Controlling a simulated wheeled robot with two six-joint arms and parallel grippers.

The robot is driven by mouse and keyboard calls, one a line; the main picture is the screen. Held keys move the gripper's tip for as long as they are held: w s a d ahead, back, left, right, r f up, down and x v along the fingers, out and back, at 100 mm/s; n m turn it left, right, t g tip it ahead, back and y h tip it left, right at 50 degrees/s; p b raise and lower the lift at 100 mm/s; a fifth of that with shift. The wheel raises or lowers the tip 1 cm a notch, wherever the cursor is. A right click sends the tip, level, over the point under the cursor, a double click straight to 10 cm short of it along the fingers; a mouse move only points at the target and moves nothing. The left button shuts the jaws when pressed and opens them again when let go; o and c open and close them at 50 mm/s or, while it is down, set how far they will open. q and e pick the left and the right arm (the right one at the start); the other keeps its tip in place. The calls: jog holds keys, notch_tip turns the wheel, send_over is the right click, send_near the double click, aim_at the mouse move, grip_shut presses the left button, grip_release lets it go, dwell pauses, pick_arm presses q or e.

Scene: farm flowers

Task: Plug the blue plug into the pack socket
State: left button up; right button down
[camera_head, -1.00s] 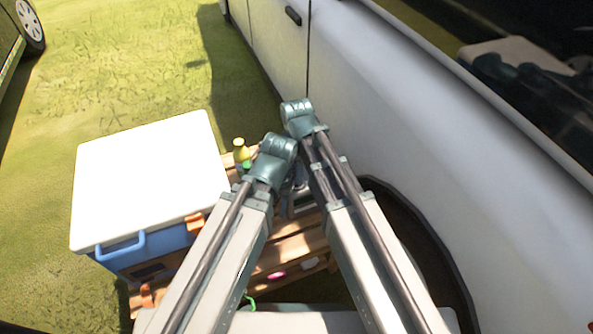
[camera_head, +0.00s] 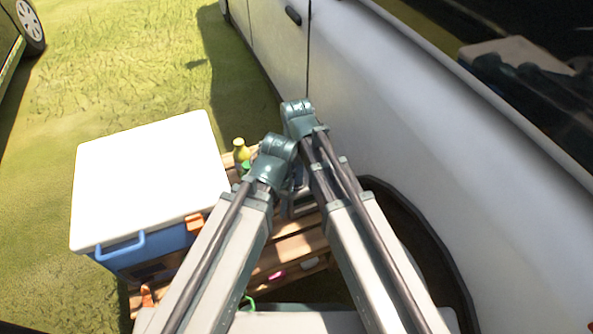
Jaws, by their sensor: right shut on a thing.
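My right arm comes in from the lower right and my left arm from the lower left, and their elbows meet near the middle. Only a small dark part of my right gripper (camera_head: 300,180) shows between the arms. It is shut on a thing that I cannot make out. My left gripper is hidden behind the arm links. A grey box-like thing (camera_head: 302,204), perhaps the pack, shows in part between the arms on the pallet. I cannot see the blue plug or the socket.
A blue cooler (camera_head: 170,258) with a white lid (camera_head: 150,175) stands at left on a wooden pallet (camera_head: 300,245). Yellow and green bottles (camera_head: 241,150) stand beside it. A white vehicle (camera_head: 400,120) borders the right side. Open grass (camera_head: 120,80) lies beyond.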

jog(key=shift+f+b, duration=0.6)
jog(key=shift+c, duration=1.8)
grip_release()
jog(key=shift+r, duration=0.1)
notch_tip(320, 180, up, 14)
jog(key=p, duration=1.4)
jog(key=shift+f, duration=0.2)
